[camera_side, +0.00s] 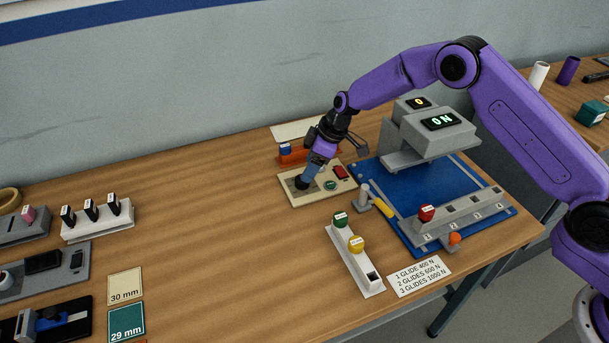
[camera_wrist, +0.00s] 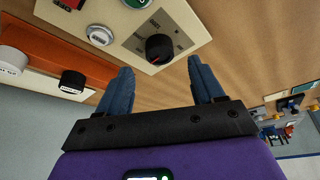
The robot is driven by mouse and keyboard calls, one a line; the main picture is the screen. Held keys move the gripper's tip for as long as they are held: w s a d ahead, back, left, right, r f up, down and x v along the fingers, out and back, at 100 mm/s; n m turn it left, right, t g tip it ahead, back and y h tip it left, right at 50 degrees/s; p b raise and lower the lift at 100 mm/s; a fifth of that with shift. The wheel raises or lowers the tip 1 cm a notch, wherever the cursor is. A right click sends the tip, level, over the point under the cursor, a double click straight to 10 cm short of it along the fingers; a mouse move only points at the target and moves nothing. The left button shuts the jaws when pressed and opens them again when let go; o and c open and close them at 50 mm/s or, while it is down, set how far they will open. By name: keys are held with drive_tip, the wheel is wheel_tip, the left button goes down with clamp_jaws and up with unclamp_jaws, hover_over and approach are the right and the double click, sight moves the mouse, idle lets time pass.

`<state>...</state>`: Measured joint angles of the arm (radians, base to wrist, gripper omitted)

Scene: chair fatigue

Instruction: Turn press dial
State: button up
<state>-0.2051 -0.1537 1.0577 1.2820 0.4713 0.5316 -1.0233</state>
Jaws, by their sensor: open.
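The press dial is a round black knob (camera_wrist: 159,48) with a red mark, on a grey scale plate of the cream control panel (camera_wrist: 188,18). In the side view the panel (camera_side: 337,198) lies flat on the table and the dial (camera_side: 301,183) is at its left end, partly covered by my gripper. My gripper (camera_side: 307,175) points down at the dial. In the wrist view my gripper (camera_wrist: 160,78) has its two blue fingers apart, with the dial beyond and between their tips. I cannot tell whether either finger touches it.
A green button (camera_side: 331,185) and a red switch (camera_side: 340,172) sit on the panel near my gripper. An orange tray (camera_side: 293,156) stands behind it. A yellow-handled lever (camera_side: 383,208) and a rack (camera_side: 352,262) with green and yellow knobs are nearby.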

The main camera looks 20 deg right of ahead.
drive_tip(key=shift+x, duration=2.45)
drive_tip(key=c, duration=1.1)
drive_tip(key=shift+o, duration=0.2)
drive_tip(key=shift+d, duration=0.1)
